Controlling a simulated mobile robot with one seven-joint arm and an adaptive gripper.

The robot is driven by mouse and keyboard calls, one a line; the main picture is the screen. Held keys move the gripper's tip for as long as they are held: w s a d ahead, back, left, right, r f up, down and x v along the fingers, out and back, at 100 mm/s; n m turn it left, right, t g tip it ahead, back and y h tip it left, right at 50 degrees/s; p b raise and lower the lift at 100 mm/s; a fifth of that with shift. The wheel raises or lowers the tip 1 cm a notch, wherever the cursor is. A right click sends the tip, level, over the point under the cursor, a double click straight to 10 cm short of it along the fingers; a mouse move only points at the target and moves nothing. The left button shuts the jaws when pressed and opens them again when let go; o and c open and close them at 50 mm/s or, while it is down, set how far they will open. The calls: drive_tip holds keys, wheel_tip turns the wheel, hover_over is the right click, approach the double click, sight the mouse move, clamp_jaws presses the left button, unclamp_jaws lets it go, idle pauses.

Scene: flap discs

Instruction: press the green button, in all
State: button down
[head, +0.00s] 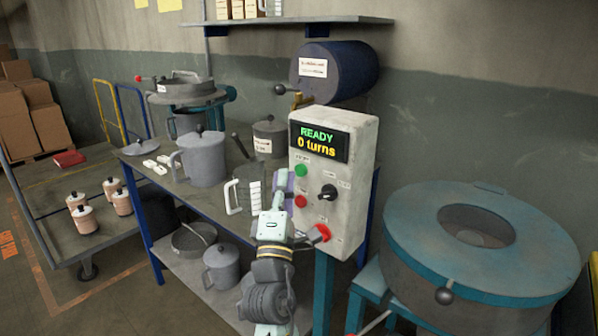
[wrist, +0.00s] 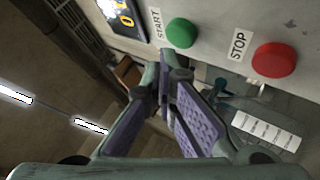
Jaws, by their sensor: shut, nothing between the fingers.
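The green button (head: 301,171) is on the front of the grey control box (head: 343,128), below its display (head: 318,142), which reads "READY 0 turns". In the wrist view the green button (wrist: 181,33) is labelled START. The red STOP button (head: 300,201) is below it, and shows to its right in the wrist view (wrist: 274,60). My gripper (head: 283,180) is in front of the box's left side, close to the two buttons. In the wrist view its purple-padded fingers (wrist: 168,85) are shut and empty. The fingertips are near the green button and appear apart from it.
A black knob (head: 328,192) and a red lever (head: 321,233) are on the box, right of my gripper. A workbench with a grey pot (head: 202,157) stands to the left. A large round blue-grey machine (head: 478,243) stands to the right.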

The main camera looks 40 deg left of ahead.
drive_tip(key=shift+w, duration=0.2)
idle(0.5)
drive_tip(key=shift+w, duration=0.25)
